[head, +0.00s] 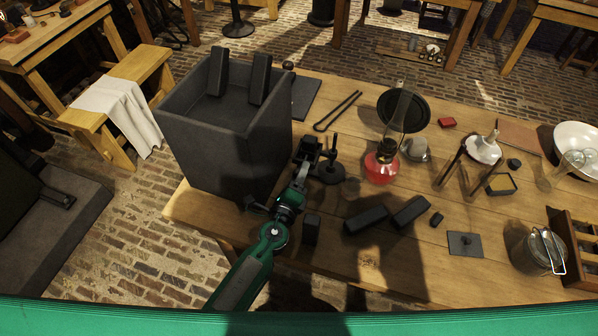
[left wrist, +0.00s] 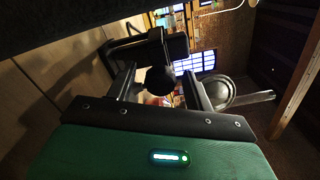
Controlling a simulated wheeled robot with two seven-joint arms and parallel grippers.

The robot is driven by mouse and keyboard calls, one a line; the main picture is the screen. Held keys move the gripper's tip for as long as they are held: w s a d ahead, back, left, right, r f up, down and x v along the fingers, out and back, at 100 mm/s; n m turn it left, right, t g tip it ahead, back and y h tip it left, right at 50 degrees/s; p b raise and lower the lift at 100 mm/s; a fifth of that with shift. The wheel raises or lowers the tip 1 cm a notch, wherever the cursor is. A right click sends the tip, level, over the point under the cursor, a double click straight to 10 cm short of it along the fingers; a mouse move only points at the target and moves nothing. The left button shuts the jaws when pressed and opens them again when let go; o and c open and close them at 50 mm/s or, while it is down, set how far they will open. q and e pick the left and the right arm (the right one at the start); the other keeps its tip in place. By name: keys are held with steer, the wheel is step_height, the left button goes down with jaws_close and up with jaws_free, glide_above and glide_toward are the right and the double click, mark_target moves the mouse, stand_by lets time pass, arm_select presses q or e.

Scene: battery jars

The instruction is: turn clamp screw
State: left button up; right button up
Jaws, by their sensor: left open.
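My left gripper (head: 308,158) is over the table beside the dark grey box, next to a small black clamp-like stand (head: 329,171). In the left wrist view the two fingers of the gripper (left wrist: 158,88) are spread apart. A dark round knob (left wrist: 157,80), which looks like the clamp screw's end, lies between the fingers in the picture, with a black frame (left wrist: 174,46) behind it. I cannot tell whether the fingers touch the knob. In the head view the gripper and the stand overlap, and the screw cannot be made out clearly. My right gripper does not show.
The tall dark grey box (head: 215,130) stands close on the left of my left arm. A red oil lamp (head: 381,167) with a glass chimney is on the right. Black blocks (head: 366,219) lie in front. Tongs (head: 338,111) lie behind on the wooden table (head: 455,285).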

arm_select(q)
steer(key=shift+w+d, duration=0.1)
steer(key=shift+w, duration=0.2)
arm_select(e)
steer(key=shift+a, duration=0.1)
arm_select(q)
steer(key=shift+c, duration=0.4)
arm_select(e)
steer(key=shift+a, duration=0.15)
arm_select(q)
steer(key=c, duration=0.9)
steer(key=shift+f+n+b, duration=0.15)
steer(key=shift+n+b, duration=0.45)
steer(key=shift+n, duration=0.1)
steer(key=shift+n+b, duration=0.7)
steer(key=shift+n, duration=0.3)
steer(key=n+b, duration=0.1)
steer(key=n, duration=0.2)
steer(key=shift+n, duration=0.3)
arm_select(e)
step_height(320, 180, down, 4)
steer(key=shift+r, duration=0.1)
